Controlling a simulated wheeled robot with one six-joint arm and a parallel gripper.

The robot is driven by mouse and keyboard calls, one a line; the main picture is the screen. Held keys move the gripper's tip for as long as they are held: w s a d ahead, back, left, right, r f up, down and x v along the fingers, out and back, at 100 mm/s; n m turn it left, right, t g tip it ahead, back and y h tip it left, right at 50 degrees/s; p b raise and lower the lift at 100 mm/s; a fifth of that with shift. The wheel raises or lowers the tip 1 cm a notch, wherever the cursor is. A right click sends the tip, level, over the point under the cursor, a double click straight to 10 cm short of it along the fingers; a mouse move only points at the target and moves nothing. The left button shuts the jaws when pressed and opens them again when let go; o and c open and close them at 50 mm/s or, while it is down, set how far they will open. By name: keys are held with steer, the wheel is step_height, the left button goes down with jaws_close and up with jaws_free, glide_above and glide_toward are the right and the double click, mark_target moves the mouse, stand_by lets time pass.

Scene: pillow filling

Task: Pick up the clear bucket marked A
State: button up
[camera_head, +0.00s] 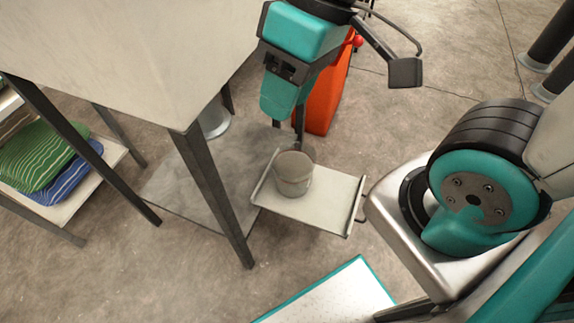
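A small greyish see-through bucket (293,174) stands upright on a pale metal tray (312,212) below the teal machine, near the middle of the picture. No letter A can be read on it from here. My arm fills the right side of the view, to the right of the tray, and I cannot make out its gripper fingers in this frame.
A teal machine (299,40) hangs close behind and above the bucket, with an orange panel (329,97) beside it. A large metal hopper or table (130,50) on dark legs stands left. Striped pillows (45,155) lie on a far-left shelf. A teal-edged white board (335,299) lies in front.

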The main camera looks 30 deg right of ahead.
steer(key=w+d+f+m+b, duration=0.3)
steer(key=w+f+b, duration=0.2)
steer(key=f, duration=0.3)
steer(key=w+d+f+m+b, duration=0.25)
steer(key=w+f+b, duration=0.25)
steer(key=f, duration=0.3)
steer(key=m+h+b, duration=0.4)
steer(key=m+b, duration=0.9)
steer(key=b, duration=0.8)
glide_above(310, 176)
step_height(310, 176, down, 40)
steer(key=shift+s+f, duration=0.1)
steer(key=shift+t, duration=0.3)
step_height(310, 176, down, 6)
steer(key=shift+a+r+b, duration=0.1)
steer(key=shift+r+b, duration=0.05)
steer(key=shift+b, duration=1.1)
steer(key=shift+r, duration=0.1)
jaws_close()
